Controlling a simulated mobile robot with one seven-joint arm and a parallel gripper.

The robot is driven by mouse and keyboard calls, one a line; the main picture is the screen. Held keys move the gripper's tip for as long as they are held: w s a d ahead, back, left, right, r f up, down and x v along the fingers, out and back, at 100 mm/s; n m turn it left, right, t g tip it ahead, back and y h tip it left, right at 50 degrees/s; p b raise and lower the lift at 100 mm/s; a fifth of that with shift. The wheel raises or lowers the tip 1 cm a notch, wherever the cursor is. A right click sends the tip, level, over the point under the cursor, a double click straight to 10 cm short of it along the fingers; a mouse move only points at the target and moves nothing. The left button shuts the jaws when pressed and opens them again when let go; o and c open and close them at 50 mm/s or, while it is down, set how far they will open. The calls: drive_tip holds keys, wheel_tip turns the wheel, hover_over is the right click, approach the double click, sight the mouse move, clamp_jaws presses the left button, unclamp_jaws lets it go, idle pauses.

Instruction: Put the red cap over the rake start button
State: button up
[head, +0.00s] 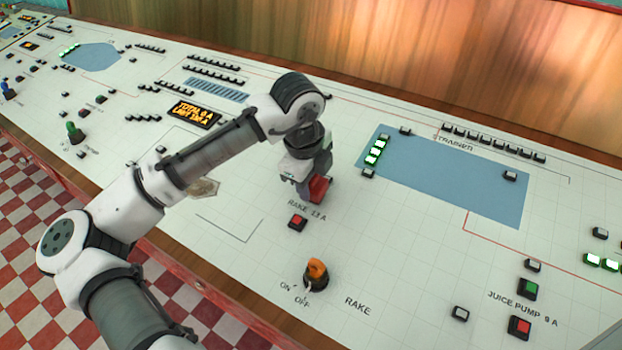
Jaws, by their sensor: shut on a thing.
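My gripper (306,182) points down over the white control panel and is shut on the red cap (320,188). The cap is just above the RAKE 13 A label, at or close above the panel; I cannot tell whether it touches. No green button shows by this label; the spot under and behind the cap and gripper is hidden, so I cannot see the rake start button. A red button (298,222) sits just below the label, uncovered.
An orange rotary RAKE switch (316,274) stands up nearer the front, its pointer near OFF. The JUICE PUMP 9 A green button (528,288) and red button (520,326) are at the right.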

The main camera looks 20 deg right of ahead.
drive_tip(key=shift+b+x, duration=0.55)
drive_tip(key=shift+x, duration=0.7)
idle(1.0)
drive_tip(key=o, duration=1)
drive_tip(key=shift+r, duration=0.15)
drive_tip(key=shift+p+v, duration=3.4)
drive_tip(key=shift+v, duration=0.55)
